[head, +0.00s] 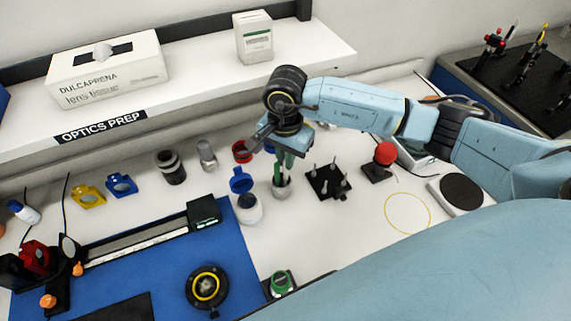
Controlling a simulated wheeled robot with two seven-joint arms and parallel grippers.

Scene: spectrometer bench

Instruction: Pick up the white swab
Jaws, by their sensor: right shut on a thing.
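My right gripper (280,150) is above a small grey cup (282,190) on the white bench, pointing down at it. Green thin sticks (278,172) stand in the cup and reach up to the gripper's fingers. The gripper is shut on what looks like one of these swab sticks; the fingers hide its upper end. No white swab tip can be made out, so I cannot tell the swab's colour. My left gripper is not in view.
The shelf (200,104) overhangs behind. Bare bench lies around the yellow ring (408,194).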

